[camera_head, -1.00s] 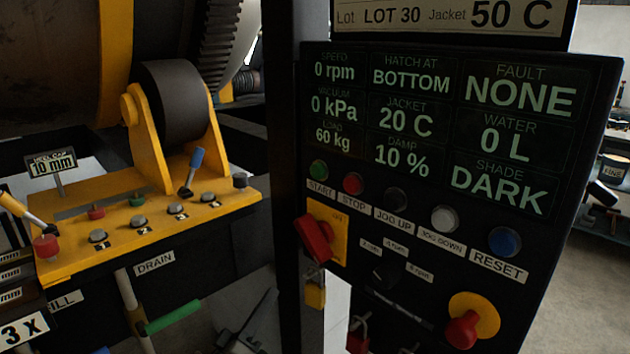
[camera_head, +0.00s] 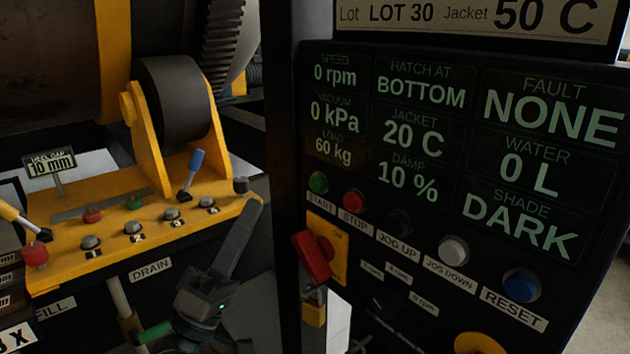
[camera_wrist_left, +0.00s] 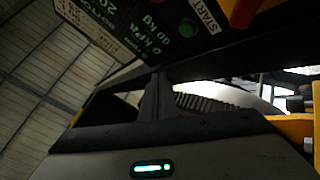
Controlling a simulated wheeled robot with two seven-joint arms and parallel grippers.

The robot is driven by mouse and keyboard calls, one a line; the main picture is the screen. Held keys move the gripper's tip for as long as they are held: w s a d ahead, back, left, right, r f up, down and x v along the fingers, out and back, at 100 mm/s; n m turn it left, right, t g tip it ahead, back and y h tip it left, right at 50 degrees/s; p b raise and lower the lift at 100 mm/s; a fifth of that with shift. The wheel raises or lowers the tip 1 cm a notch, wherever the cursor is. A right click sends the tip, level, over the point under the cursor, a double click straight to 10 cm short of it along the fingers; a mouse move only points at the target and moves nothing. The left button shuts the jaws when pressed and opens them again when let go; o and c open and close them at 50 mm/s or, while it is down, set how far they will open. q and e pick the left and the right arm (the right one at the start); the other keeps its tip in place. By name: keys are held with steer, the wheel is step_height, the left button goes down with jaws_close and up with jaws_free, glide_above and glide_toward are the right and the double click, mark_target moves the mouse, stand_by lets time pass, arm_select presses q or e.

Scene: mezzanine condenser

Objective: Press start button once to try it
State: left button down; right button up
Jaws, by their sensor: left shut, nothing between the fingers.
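The green START button (camera_head: 318,182) sits at the left end of the button row on the black control panel (camera_head: 425,238), with its label below it. It also shows near the top of the left wrist view (camera_wrist_left: 188,27). The panel reads 0 rpm and fault NONE. My left gripper (camera_head: 252,206) is shut and empty, its fingers pointing up, left of the panel and lower than the START button. In the left wrist view its closed fingers (camera_wrist_left: 154,97) are apart from the button. My right gripper is not in view.
Right of START are the red STOP button (camera_head: 354,202), JOG UP, JOG DOWN and blue RESET (camera_head: 521,286). A red rotary handle (camera_head: 313,255) on a yellow plate and a padlock (camera_head: 314,308) stick out below START. A yellow valve bench (camera_head: 115,262) stands at the left.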

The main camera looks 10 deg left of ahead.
mark_target(316, 184)
arm_select(q)
steer(key=shift+s, duration=0.15)
steer(key=w+d, duration=0.5)
steer(key=w, duration=0.2)
steer(key=shift+d, duration=0.2)
stand_by(0.5)
steer(key=shift+w+d, duration=0.1)
steer(key=shift+w, duration=0.05)
stand_by(2.0)
steer(key=shift+w+d, duration=0.15)
steer(key=shift+w, duration=0.1)
steer(key=shift+w+d, duration=0.25)
steer(key=shift+w, duration=0.05)
stand_by(1.0)
steer(key=shift+s, duration=0.1)
stand_by(0.3)
steer(key=shift+s+a, duration=0.5)
steer(key=shift+s, duration=0.1)
